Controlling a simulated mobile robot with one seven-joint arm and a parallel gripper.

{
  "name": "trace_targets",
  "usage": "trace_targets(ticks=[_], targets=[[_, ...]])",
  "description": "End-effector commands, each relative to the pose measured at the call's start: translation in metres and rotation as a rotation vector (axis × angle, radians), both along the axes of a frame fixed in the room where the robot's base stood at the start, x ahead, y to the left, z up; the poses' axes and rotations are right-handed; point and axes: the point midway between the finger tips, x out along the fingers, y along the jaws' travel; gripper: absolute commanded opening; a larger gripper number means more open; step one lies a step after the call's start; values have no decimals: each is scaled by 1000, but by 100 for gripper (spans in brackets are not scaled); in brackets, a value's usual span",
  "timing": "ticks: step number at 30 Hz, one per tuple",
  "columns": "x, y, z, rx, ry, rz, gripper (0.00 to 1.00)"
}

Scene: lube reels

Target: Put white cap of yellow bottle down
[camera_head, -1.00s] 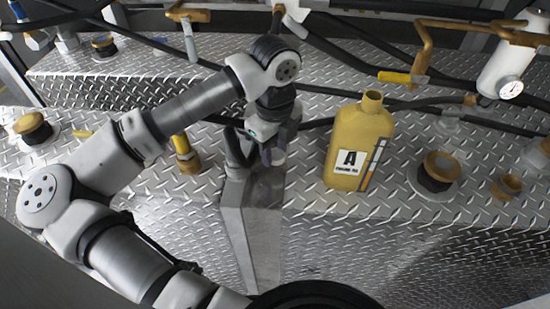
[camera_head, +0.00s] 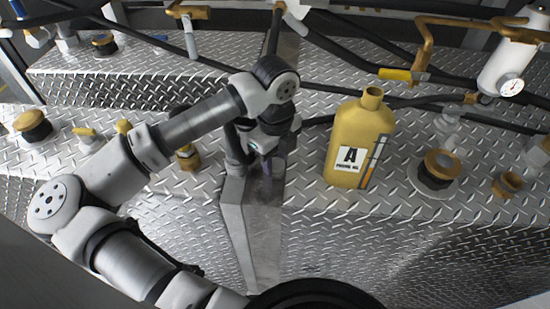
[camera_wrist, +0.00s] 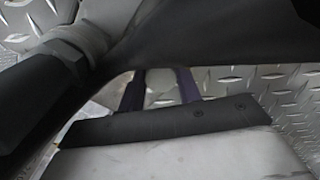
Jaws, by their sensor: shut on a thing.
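The yellow bottle (camera_head: 360,142) stands upright on the diamond-plate deck, right of my gripper. Its label reads A, and its neck is open with no cap on it. My gripper (camera_head: 266,170) points down over the grey metal post and is shut on the white cap. The cap is mostly hidden by the fingers in the head view. In the wrist view, my two dark fingers (camera_wrist: 160,90) show with a small pale patch between them, too unclear to make out. I cannot tell whether the cap touches the surface below.
A grey metal post (camera_head: 236,215) stands under my gripper. Black-and-gold caps stand at right (camera_head: 437,170) and far left (camera_head: 33,126). Hoses and a yellow-handled valve (camera_head: 397,75) run behind the bottle. Bare deck plate lies between post and bottle.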

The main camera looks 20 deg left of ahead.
Motion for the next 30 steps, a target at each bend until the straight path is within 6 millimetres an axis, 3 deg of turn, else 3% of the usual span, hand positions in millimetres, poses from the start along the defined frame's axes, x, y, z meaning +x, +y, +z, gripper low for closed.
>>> trace_targets(ticks=[1,9,10,14,30], targets=[[-1,-1,-9,-3,10,0,13],[-2,-1,-12,-5,13,0,13],[-2,-1,-13,-6,13,0,38],[-2,-2,-13,-6,14,0,55],[-5,-2,-11,-7,20,-2,56]])
